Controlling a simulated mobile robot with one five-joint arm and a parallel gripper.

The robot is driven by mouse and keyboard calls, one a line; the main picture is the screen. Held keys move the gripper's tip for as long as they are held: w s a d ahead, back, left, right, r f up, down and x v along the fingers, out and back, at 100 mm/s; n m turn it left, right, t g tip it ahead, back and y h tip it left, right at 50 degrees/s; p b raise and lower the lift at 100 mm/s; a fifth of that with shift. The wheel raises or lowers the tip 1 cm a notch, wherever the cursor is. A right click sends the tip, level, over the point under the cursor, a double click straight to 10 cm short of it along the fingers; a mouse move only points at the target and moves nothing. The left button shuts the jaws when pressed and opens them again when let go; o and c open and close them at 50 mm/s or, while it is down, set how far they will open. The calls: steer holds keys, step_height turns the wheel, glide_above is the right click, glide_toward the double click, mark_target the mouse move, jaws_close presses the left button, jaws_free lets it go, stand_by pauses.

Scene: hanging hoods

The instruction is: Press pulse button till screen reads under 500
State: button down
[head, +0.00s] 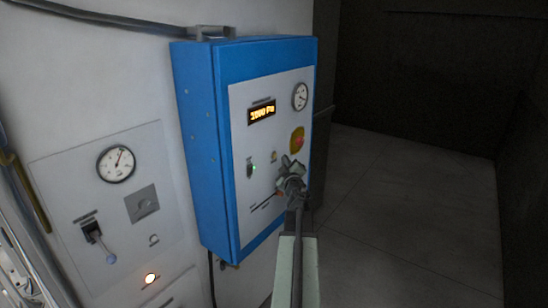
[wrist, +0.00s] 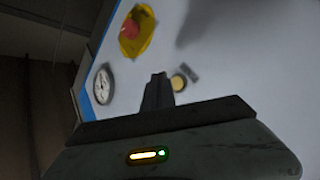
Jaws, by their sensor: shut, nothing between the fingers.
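A blue control box (head: 200,150) hangs on the wall with a pale front panel (head: 240,205). Its amber screen (head: 262,112) shows a four-digit number ending in "000 Pa"; the first digit is hard to read. My gripper (head: 286,166) is shut and empty at the panel's lower right, covering part of it. In the wrist view its fingertips (wrist: 157,78) are just left of a small round yellowish button (wrist: 178,83) with a dark label. I cannot read the label or tell whether the fingers touch the panel.
A red button on a yellow base (head: 298,139) and a dial gauge (head: 300,96) are on the same panel; the red button also shows in the wrist view (wrist: 131,29). A wall plate with a gauge (head: 116,164) and lever (head: 98,240) is left. Open floor (head: 400,200) lies right.

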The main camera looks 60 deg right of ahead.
steer(key=shift+w, duration=0.65)
steer(key=shift+w, duration=0.1)
stand_by(1.5)
steer(key=shift+w, duration=0.3)
steer(key=shift+w, duration=0.4)
stand_by(0.6)
steer(key=shift+s, duration=0.8)
steer(key=s, duration=0.5)
stand_by(0.3)
